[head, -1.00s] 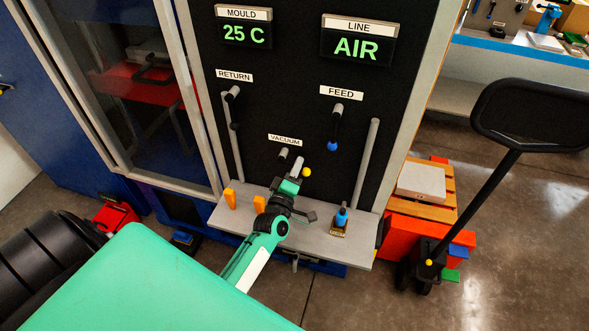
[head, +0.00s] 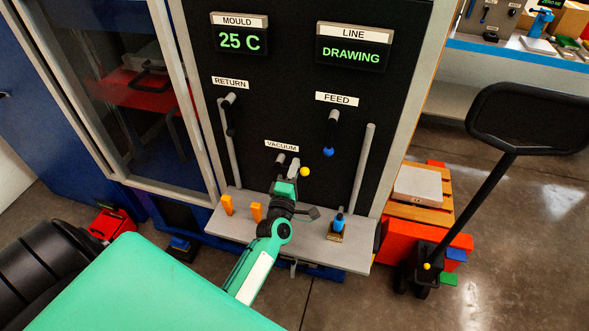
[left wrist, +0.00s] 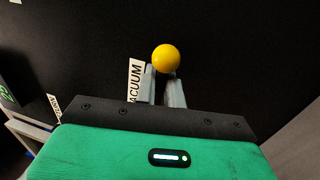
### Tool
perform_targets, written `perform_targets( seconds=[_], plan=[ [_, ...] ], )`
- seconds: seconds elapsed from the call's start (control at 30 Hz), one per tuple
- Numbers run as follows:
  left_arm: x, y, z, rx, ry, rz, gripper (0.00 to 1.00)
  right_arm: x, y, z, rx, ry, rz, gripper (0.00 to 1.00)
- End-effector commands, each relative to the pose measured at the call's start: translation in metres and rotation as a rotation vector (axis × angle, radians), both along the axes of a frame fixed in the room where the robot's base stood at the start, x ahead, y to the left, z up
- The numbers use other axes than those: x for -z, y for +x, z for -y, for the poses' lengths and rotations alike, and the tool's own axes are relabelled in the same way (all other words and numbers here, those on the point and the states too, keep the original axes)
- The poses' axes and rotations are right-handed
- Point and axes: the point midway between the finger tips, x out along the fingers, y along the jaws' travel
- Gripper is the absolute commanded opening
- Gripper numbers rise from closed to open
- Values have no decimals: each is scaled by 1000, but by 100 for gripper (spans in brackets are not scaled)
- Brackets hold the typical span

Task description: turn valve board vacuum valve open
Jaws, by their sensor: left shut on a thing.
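The valve board (head: 270,110) is black, with a white VACUUM label (head: 281,146) above the vacuum valve (head: 281,159). The valve's lever ends in a yellow knob (head: 305,171), to the right of and a little below the pivot. The knob also shows in the left wrist view (left wrist: 166,58). My left gripper (head: 293,167) is shut on the vacuum lever, just behind the knob; its two fingers (left wrist: 161,86) show close under the knob. They hide most of the lever. The LINE display (head: 351,54) reads DRAWING. My right gripper is not in view.
A feed valve with a blue knob (head: 328,152) and a return valve (head: 230,101) flank the vacuum valve. Below, a grey shelf (head: 302,233) holds orange clips (head: 227,205) and a small blue-topped item (head: 339,222). A pallet truck (head: 490,150) stands at right.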

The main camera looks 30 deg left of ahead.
Motion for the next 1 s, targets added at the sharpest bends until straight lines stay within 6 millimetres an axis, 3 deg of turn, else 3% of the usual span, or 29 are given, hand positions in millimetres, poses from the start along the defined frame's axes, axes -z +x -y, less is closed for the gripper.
perform_targets(
  seconds=[0.13,0.2,0.27,0.67,1.0],
  plan=[
    [-1,0,-1,-2,-2,2,0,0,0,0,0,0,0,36],
    [-1,0,-1,-2,-2,2,20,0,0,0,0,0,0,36],
    [-1,0,0,-2,-1,2,28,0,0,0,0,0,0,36],
    [3,-8,2,-1,0,0,28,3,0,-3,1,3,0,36],
    [17,-66,16,0,0,-2,28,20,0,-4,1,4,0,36]
  ],
)
